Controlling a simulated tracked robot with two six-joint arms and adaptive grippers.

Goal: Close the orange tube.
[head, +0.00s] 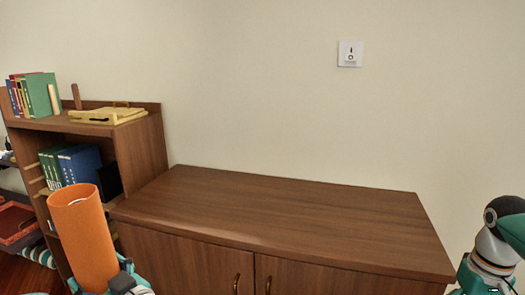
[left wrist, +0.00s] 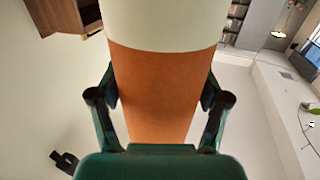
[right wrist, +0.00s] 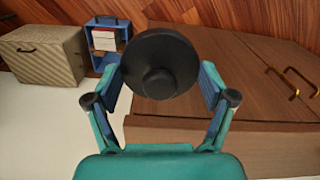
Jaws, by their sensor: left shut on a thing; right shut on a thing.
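The orange tube (head: 83,238) stands nearly upright, slightly tilted, at the lower left of the head view. Its top end is uncapped and faces up. My left gripper (head: 122,281) is shut on it; its lower part is cut off by the frame. In the left wrist view the tube (left wrist: 155,95) lies between the fingers and has a cream section (left wrist: 160,22). My right gripper (right wrist: 160,95) is shut on a round black cap (right wrist: 158,60) with a small knob. The cap is not seen in the head view, where only my right arm shows at the right edge.
A low wooden cabinet (head: 270,215) with a bare top stands ahead against the wall. A bookshelf (head: 142,150) with books and a yellow tray (head: 108,115) stands at left. A woven box (right wrist: 45,58) and a blue crate (right wrist: 104,40) show in the right wrist view.

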